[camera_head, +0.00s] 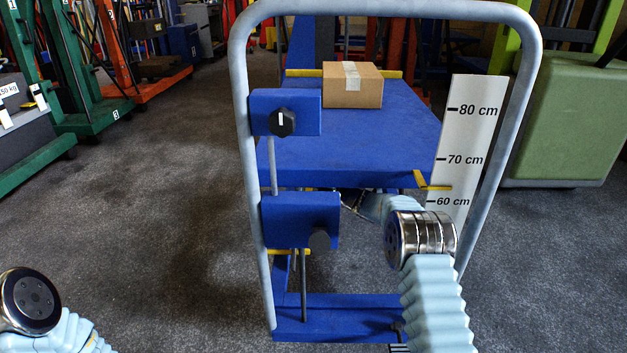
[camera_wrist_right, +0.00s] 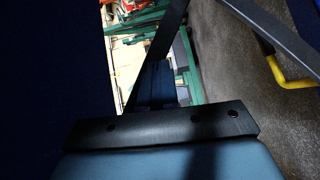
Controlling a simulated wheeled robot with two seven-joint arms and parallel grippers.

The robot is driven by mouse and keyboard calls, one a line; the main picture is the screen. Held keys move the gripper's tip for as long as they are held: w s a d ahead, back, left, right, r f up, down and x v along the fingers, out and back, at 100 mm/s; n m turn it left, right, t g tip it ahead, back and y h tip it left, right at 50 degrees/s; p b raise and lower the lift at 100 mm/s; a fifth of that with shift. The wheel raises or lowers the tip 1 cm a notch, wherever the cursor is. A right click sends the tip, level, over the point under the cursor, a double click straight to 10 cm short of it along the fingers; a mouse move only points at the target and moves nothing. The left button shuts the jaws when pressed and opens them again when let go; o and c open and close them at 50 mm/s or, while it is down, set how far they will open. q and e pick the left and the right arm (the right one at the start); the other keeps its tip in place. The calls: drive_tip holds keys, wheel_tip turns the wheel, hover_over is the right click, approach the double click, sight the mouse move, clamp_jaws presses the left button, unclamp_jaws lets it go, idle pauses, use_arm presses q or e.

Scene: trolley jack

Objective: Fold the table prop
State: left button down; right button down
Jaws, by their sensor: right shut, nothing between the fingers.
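The trolley jack's blue table (camera_head: 350,135) is raised and level, with its top between the 70 and 80 cm marks. My right arm reaches under the table's front edge. My right gripper (camera_head: 346,202) is beneath the table, small and partly hidden there; it is shut and empty. In the right wrist view a grey bar (camera_wrist_right: 268,32) slants across the upper right, close to a yellow bent rod (camera_wrist_right: 290,80). I cannot tell whether either is the table prop. My left gripper is out of view; only part of my left arm shows at the lower left.
A cardboard box (camera_head: 353,86) sits on the table. The grey push handle (camera_head: 385,8) frames the jack. Two blue brackets (camera_head: 300,218) with dark knobs stand on its left side. A white height scale (camera_head: 465,135) stands at right. The floor left of the jack is clear.

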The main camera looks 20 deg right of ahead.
drive_tip(key=s+a+f+m+g+h, duration=0.1)
drive_tip(key=s+f+m+g+h, duration=0.15)
drive_tip(key=s+f+m, duration=0.8)
drive_tip(key=s+a+f+m+g+h, duration=0.25)
drive_tip(key=s+f+m, duration=0.35)
drive_tip(key=f, duration=0.7)
drive_tip(key=s+a+f+m+g, duration=0.1)
drive_tip(key=s+f+m+g, duration=0.15)
drive_tip(key=s, duration=0.35)
drive_tip(key=s+a+f+m+g, duration=0.1)
drive_tip(key=s+f, duration=0.3)
drive_tip(key=s, duration=0.3)
drive_tip(key=s+a+f+m+g, duration=0.1)
drive_tip(key=s+a+m+g, duration=0.15)
drive_tip(key=s, duration=0.75)
drive_tip(key=s+a+m+g, duration=0.2)
drive_tip(key=s+g, duration=0.1)
drive_tip(key=s, duration=0.7)
wheel_tip(320, 180, up, 13)
drive_tip(key=s+a+p, duration=0.1)
drive_tip(key=p, duration=1.2)
drive_tip(key=shift+s+f+y, duration=0.15)
drive_tip(key=shift+s+y, duration=0.25)
